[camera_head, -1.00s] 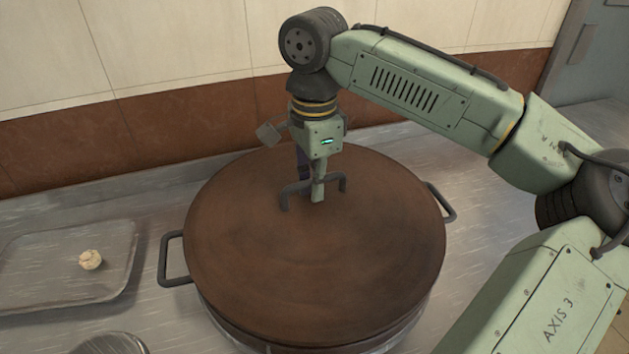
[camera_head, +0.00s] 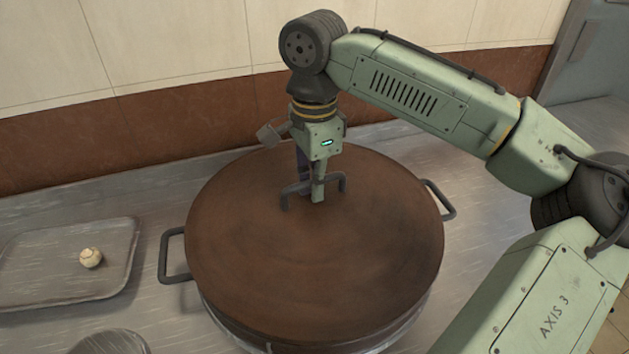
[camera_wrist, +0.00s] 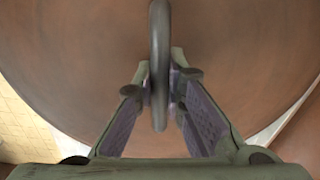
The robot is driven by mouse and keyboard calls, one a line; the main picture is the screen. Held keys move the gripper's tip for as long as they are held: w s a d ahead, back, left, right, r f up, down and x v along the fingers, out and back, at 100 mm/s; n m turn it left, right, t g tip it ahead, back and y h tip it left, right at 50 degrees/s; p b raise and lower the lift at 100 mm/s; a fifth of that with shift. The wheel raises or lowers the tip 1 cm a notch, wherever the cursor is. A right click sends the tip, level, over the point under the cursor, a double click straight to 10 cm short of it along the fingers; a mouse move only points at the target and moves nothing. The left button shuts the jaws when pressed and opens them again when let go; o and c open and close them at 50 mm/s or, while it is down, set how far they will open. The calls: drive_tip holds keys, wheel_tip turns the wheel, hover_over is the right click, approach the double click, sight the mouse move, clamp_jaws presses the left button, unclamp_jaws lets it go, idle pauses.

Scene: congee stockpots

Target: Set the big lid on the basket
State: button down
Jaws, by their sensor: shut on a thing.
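The big lid (camera_head: 315,265) is a wide, round, brown disc with a dark bar handle (camera_head: 298,187) on top. It lies over a large round vessel (camera_head: 385,338) and hides the inside and most of the rim. I cannot tell whether the lid is fully seated. My gripper (camera_head: 312,190) points down at the handle and is shut on it. In the wrist view the handle (camera_wrist: 159,70) runs between my two fingers (camera_wrist: 160,95), with the lid's brown surface (camera_wrist: 75,60) behind it. The basket cannot be told apart under the lid.
Side handles stick out at the left (camera_head: 172,256) and right (camera_head: 440,200) of the vessel. A metal tray (camera_head: 40,285) with a small pale round thing (camera_head: 91,258) lies to the left. A grey round object (camera_head: 110,343) is cut off at the bottom edge. A tiled wall (camera_head: 190,40) stands behind.

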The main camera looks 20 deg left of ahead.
drive_tip(key=shift+f, duration=0.15)
drive_tip(key=c, duration=1.9)
unclamp_jaws()
drive_tip(key=shift+c, duration=0.2)
wheel_tip(320, 180, up, 11)
drive_tip(key=p, duration=1)
drive_tip(key=shift+s+f, duration=0.1)
